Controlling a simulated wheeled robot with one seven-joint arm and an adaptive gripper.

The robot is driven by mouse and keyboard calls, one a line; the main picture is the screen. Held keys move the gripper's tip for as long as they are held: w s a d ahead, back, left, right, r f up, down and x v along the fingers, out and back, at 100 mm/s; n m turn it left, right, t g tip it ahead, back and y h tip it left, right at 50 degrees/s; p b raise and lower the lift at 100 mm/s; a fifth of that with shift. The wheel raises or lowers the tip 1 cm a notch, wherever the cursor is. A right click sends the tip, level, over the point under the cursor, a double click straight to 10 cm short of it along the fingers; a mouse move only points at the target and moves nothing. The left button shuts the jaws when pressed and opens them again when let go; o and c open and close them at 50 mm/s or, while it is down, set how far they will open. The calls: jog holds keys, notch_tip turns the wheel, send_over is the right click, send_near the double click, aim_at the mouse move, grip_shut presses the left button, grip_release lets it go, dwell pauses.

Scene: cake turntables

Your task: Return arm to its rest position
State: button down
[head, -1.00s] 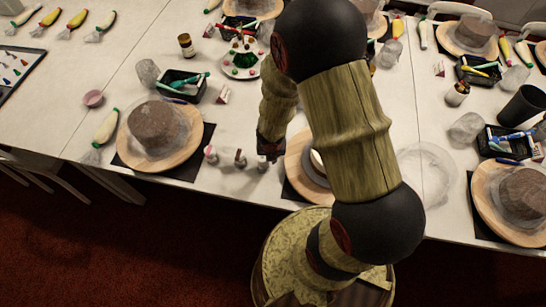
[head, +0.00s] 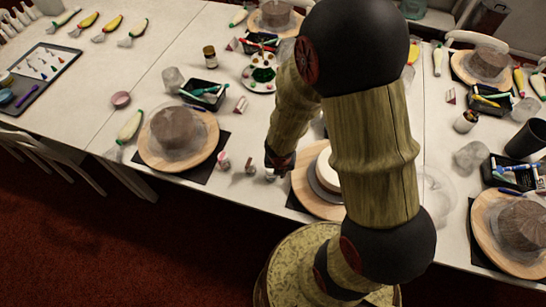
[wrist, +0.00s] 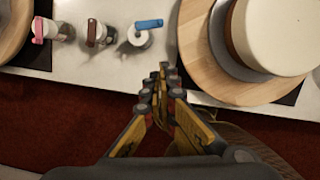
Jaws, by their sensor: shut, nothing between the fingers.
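My arm rises in front of the table in the head view, and its end with my gripper (head: 281,168) hangs near the table's front edge. In the wrist view my gripper (wrist: 163,80) is shut and empty, its fingertips together just in front of the table edge. It is beside a wooden turntable (wrist: 200,58) bearing a white-topped cake (wrist: 280,32), and below three small bottles, one with a blue cap (wrist: 148,24). In the head view my arm partly hides this turntable (head: 305,195) and its cake.
A turntable (head: 205,155) with a brown cake (head: 183,130) stands to the left. Another turntable (head: 480,215) stands to the right. Black trays (head: 200,92), piping bags (head: 130,125) and a dark cup (head: 525,138) crowd the table. The red floor (head: 120,235) in front is open.

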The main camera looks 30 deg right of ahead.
dwell(0.3)
jog(key=s+d+r+m+g+h+b, duration=0.1)
jog(key=s+d+r+m, duration=0.2)
jog(key=m, duration=0.6)
jog(key=s+d+r+m+g+h+b, duration=0.1)
jog(key=s+d+r+m, duration=0.15)
jog(key=r+m, duration=0.45)
jog(key=s+a+r+m+t+y+b, duration=0.1)
jog(key=s+a+r+m+t+b, duration=0.1)
jog(key=a+r+m+b, duration=0.2)
jog(key=s+a+r+m+t+y+b, duration=0.2)
jog(key=a+r+m+b, duration=0.3)
jog(key=r+m, duration=0.4)
jog(key=shift+s+a+r+m+t, duration=0.3)
jog(key=shift+s+a+r+t, duration=0.25)
jog(key=shift+s+a+t, duration=0.1)
